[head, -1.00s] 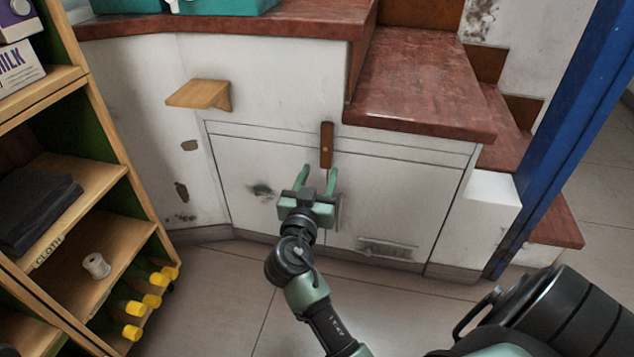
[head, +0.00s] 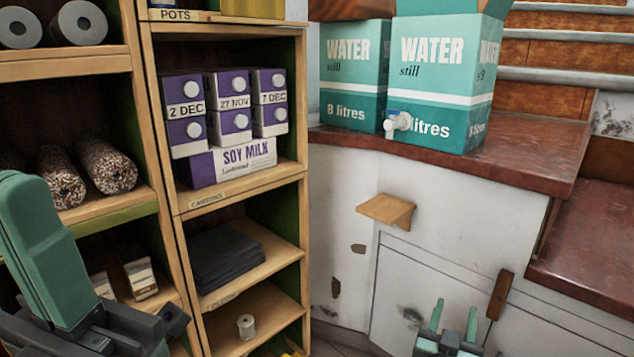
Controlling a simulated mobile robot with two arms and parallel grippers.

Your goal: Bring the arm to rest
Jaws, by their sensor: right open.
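My right gripper (head: 455,317) shows at the bottom edge, right of centre. Its two green fingers point up and stand apart with nothing between them. It is in front of the white cupboard door (head: 425,282) under the red-brown counter. A brown wooden latch (head: 499,294) is just right of its fingertips; I see no contact. The rest of the right arm is below the picture. A green and black part of my own body is close at the lower left; I make out no left fingertips.
A wooden shelf unit (head: 294,176) with soy milk cartons (head: 231,123) and dark cloths (head: 226,259) stands left. Water boxes (head: 441,75) sit on the counter (head: 545,157). A small wooden ledge (head: 386,210) juts from the wall above the gripper. Steps rise at right.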

